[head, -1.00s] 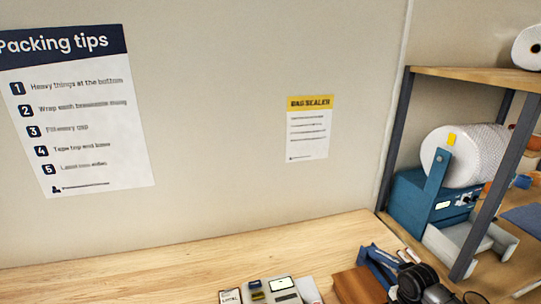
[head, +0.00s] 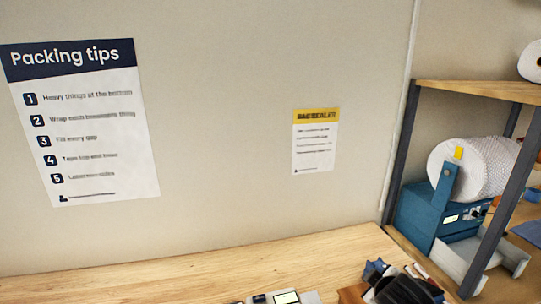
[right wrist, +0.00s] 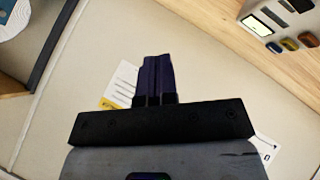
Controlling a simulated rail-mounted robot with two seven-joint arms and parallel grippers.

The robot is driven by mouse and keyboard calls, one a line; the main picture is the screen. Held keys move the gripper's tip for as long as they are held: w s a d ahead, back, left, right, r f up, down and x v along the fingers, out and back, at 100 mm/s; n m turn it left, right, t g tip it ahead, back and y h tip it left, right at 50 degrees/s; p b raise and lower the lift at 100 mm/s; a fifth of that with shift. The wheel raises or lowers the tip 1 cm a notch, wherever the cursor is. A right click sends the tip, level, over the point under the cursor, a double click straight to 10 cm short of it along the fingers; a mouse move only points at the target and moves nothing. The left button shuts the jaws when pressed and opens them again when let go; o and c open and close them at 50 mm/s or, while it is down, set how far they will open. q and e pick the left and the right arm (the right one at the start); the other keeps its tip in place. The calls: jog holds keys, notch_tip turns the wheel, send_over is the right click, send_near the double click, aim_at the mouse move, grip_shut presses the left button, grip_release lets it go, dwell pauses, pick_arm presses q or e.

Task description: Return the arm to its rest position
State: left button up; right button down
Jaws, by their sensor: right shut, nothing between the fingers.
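My right gripper (right wrist: 156,80) shows in the right wrist view, its dark fingers together with nothing between them. It is apart from the wall (right wrist: 215,70) behind it. Its fingers partly cover the yellow-headed bag sealer sheet (right wrist: 122,85) in that view. The same sheet hangs on the wall in the head view (head: 315,140). I cannot make out either gripper for certain in the head view, and my left gripper does not show.
A wooden bench (head: 220,270) runs along the wall. A white device (head: 290,298) and dark and blue items (head: 400,290) are cut off at the bottom edge. At right, a shelf unit (head: 480,92) holds a blue machine (head: 425,205) with a bubble-wrap roll (head: 485,165). A packing tips poster (head: 85,125) hangs left.

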jog(key=s+a+f+m+t+y+p, duration=0.1)
jog(key=s+a+m+t+y+p, duration=0.2)
jog(key=s, duration=1)
jog(key=s+f+m+g, duration=0.1)
jog(key=s+f+g, duration=0.3)
jog(key=s+f, duration=0.6)
jog(key=s+f+m+g+p, duration=0.1)
jog(key=s+f+g, duration=0.3)
jog(key=s+f, duration=0.5)
jog(key=s+a+m, duration=0.1)
jog(key=s, duration=0.7)
jog(key=shift+s+f+g+h, duration=0.25)
jog(key=shift+f+g+h, duration=0.15)
